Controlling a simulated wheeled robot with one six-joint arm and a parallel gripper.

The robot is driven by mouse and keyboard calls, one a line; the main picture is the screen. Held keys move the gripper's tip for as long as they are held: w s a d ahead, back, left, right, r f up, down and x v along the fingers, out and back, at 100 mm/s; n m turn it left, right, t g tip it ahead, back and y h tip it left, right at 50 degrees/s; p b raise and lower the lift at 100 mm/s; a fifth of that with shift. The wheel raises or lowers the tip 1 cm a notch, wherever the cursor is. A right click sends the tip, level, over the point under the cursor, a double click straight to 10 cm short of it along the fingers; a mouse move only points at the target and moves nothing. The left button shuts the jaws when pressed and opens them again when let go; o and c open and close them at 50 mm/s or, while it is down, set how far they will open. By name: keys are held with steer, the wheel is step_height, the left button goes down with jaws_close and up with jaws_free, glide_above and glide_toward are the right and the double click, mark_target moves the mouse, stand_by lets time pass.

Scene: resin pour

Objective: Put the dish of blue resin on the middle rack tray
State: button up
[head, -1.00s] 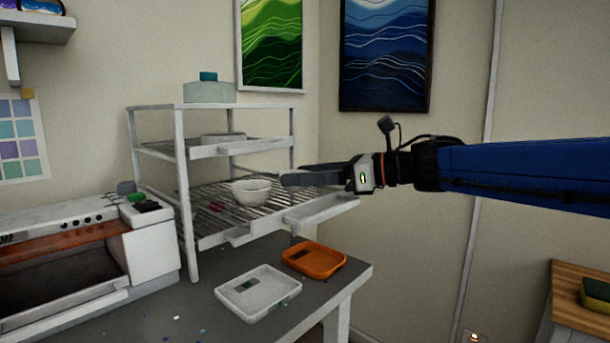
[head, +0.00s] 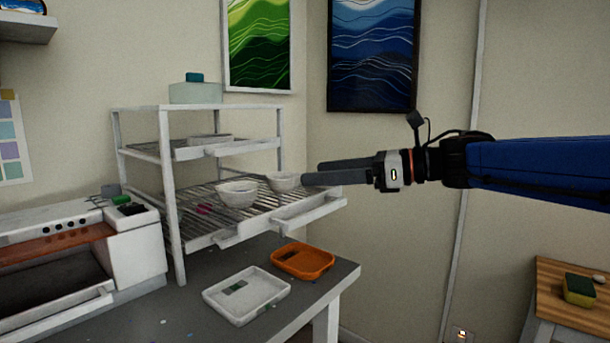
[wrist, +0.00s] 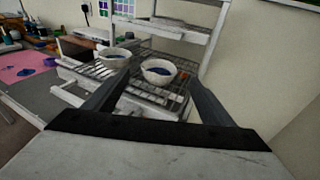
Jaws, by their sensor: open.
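Two white dishes stand upright on the slatted rack tray (head: 262,213), the lower of the two trays I see. The right dish (head: 282,183) is just left of my fingertips; the left dish (head: 237,196) is farther in.
A white tray (head: 246,310) and an orange tray (head: 302,262) lie on the table below. Open space lies right of the rack, before the wall.

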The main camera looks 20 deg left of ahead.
steer(key=shift+d+r, duration=0.2)
steer(key=shift+d, duration=1)
steer(key=shift+d+r, duration=0.15)
steer(key=shift+d, duration=1)
